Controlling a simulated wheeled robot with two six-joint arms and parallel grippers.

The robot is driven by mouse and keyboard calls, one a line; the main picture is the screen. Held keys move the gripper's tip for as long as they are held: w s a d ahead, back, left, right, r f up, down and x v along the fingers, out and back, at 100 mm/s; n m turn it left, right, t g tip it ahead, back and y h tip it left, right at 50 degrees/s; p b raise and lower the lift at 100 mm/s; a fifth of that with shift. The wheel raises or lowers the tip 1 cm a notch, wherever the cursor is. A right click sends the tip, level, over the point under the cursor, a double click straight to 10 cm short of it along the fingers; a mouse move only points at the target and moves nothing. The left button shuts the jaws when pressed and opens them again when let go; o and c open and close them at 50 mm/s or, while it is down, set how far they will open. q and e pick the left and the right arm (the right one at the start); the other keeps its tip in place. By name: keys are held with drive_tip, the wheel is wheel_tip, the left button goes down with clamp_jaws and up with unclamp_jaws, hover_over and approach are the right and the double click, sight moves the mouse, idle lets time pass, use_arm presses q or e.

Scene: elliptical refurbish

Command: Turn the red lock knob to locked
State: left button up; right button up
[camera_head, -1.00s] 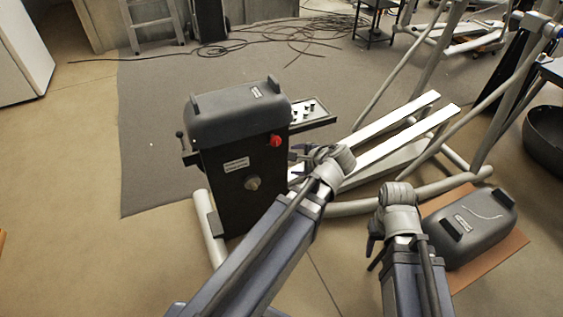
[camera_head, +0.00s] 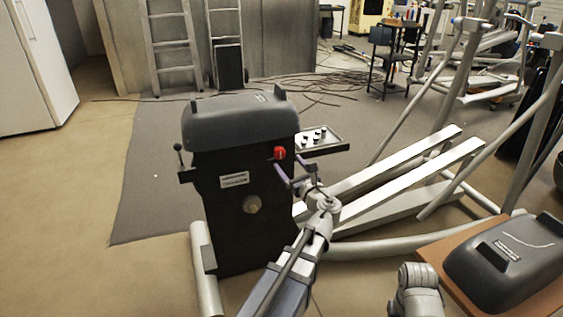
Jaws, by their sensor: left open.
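The red lock knob (camera_head: 279,153) sits on the upper right of the front face of a black machine housing (camera_head: 235,195) with a grey rounded cover. My left gripper (camera_head: 287,171) is open, its two purplish fingers reaching up toward the knob from just below and right. One fingertip is close to the knob; I cannot tell whether it touches. A round metal knob (camera_head: 252,204) and a white label (camera_head: 234,180) are lower on the same face. Only a grey joint of my right arm shows at the bottom right; its gripper is out of view.
A small tray with several dark knobs (camera_head: 322,141) juts out right of the housing. White elliptical rails (camera_head: 400,175) and grey tubes stand to the right. A loose grey cover (camera_head: 510,262) lies on a brown board at lower right. A small lever (camera_head: 179,158) sticks out on the left.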

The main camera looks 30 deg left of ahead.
sight(280, 154)
use_arm(q)
drive_tip(key=shift+x, duration=3.95)
clamp_jaws()
